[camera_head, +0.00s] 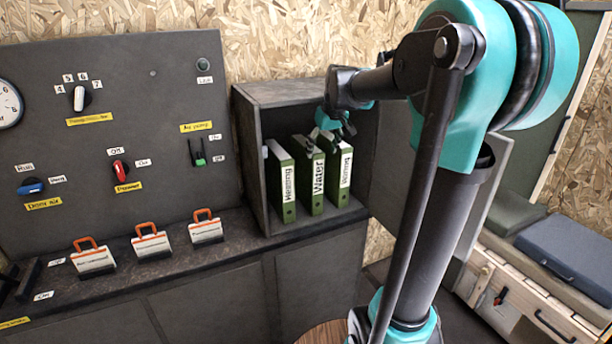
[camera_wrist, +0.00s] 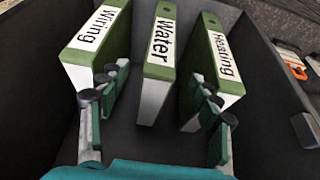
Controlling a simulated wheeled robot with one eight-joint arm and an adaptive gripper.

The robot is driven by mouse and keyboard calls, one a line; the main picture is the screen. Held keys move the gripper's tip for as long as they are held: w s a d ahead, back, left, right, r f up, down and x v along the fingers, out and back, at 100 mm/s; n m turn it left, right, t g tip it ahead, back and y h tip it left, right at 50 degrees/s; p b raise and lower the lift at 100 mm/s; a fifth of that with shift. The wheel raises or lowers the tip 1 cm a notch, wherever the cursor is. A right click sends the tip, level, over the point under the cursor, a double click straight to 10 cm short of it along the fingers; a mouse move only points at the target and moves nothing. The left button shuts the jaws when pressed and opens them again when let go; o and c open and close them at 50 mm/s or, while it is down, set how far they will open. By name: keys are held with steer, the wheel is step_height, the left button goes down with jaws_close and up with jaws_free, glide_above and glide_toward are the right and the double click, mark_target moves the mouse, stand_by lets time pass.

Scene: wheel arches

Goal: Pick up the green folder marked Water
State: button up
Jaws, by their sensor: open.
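The green folder marked Water (camera_head: 316,180) stands upright in the dark open cabinet, between two other green folders. In the wrist view the Water folder (camera_wrist: 158,62) is in the middle, its label facing the camera. My gripper (camera_head: 330,130) is at the top of the folders in the cabinet. In the wrist view my gripper (camera_wrist: 155,110) is open, with one finger on each side of the Water folder's lower end. The left finger overlaps the Wiring folder and the right finger overlaps the Heating folder in that view. I cannot tell whether the fingers touch any folder.
The Heating folder (camera_head: 282,183) and the Wiring folder (camera_head: 344,176) stand on either side, with narrow gaps. The cabinet (camera_head: 251,165) encloses them with side walls and a top.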

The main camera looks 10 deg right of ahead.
mark_target(316, 170)
steer(key=x, duration=1.1)
steer(key=shift+r, duration=0.1)
steer(key=shift+c, duration=0.4)
jaws_close()
